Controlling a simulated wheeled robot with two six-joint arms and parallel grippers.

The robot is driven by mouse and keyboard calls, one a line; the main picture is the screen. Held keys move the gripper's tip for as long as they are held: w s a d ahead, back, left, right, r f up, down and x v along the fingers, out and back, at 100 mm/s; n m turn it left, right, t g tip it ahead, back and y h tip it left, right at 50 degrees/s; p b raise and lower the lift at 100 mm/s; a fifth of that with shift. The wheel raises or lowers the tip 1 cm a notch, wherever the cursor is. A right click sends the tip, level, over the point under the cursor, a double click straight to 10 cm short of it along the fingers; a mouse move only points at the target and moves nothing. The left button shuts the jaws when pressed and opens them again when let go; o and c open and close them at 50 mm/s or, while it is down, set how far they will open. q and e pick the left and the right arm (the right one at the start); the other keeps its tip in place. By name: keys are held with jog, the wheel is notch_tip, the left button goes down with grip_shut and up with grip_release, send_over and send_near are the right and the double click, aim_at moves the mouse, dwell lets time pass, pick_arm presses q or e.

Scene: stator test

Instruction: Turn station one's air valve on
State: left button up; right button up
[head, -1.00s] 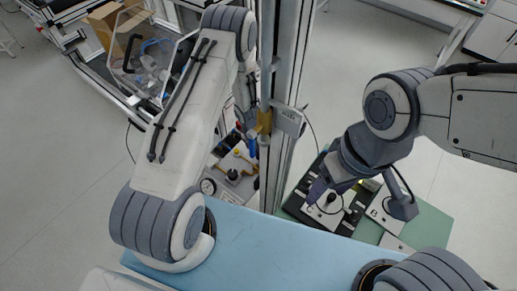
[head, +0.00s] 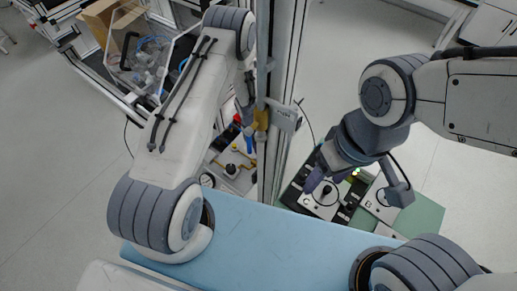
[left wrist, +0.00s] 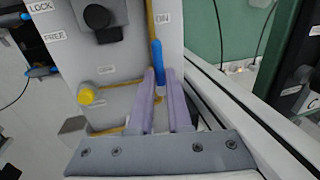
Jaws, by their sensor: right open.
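The air valve's blue lever (left wrist: 157,58) stands nearly upright in the left wrist view, just below the ON label (left wrist: 163,18). The purple fingers of my left gripper (left wrist: 161,95) reach up to the lever's lower part, one on each side. I cannot tell whether they press on it. In the head view the left gripper (head: 248,98) is partly hidden by its arm and the metal post. My right gripper (head: 318,180) is open above a dark panel (head: 290,193) with white labelled plates.
A yellow knob (left wrist: 86,94) and a black knob (left wrist: 97,17) sit left of the lever. A metal post (head: 280,100) rises between my arms. A blue mat (head: 290,235) lies in front. A clear bin (head: 143,50) stands at the back left.

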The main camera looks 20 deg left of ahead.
pick_arm(q)
jog(key=o, duration=0.4)
jog(key=shift+r, duration=0.15)
jog(key=r, duration=0.3)
jog(key=a+r, duration=0.1)
jog(key=r, duration=0.2)
jog(key=r+b, duration=0.1)
jog(key=r, duration=0.3)
jog(key=shift+w+a, duration=0.4)
